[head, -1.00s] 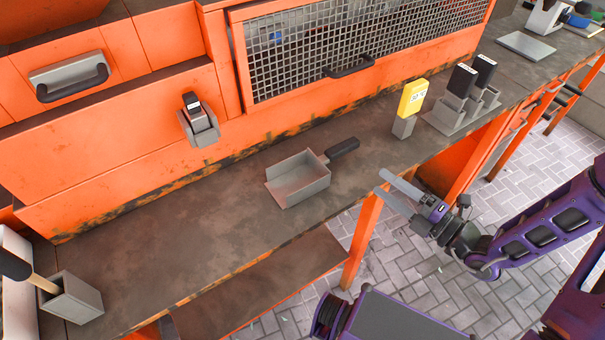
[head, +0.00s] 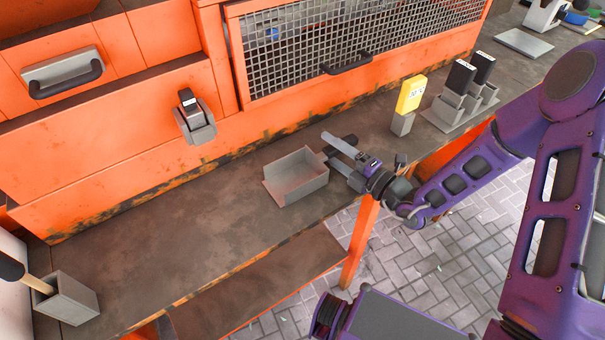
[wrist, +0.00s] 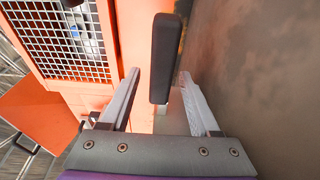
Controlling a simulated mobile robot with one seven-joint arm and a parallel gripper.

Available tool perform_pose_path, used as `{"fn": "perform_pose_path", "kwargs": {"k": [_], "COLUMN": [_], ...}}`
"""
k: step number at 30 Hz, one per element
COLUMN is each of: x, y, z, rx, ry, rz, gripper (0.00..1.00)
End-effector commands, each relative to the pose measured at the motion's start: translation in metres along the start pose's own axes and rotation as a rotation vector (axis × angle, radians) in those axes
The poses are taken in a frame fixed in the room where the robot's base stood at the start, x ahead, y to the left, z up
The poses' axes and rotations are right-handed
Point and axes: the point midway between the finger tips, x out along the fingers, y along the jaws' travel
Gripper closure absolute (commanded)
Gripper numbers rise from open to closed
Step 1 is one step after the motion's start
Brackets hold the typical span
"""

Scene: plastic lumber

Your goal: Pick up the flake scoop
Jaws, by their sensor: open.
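The flake scoop (head: 297,177) is a grey open box-shaped scoop with a black handle, lying on the brown bench top. My gripper (head: 336,152) is at the scoop's handle end, with its two pale fingers apart. In the head view the fingers and wrist partly hide the handle. In the wrist view the black handle (wrist: 165,58) stands between and beyond the two open fingers (wrist: 162,92), apart from both. I cannot tell whether the fingertips overlap the handle in depth.
A yellow device (head: 411,94) on a grey stand and a grey holder (head: 459,112) with black devices stand to the right. An orange wall with a mesh door (head: 350,45) rises behind. A grey box (head: 68,298) sits at front left.

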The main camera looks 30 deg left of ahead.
Motion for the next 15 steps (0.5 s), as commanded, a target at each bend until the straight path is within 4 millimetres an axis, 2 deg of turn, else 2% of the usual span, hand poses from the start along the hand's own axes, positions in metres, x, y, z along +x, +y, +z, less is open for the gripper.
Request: {"fn": "perform_pose_path", "kwargs": {"k": [9, 15], "x": [0.0056, 0.0054], "y": [0.0000, 0.0001], "z": [0.0000, 0.0001], "rx": [0.000, 0.000], "ry": [0.000, 0.000], "rz": [-0.001, 0.000], "gripper": [0.39, 0.75]}}
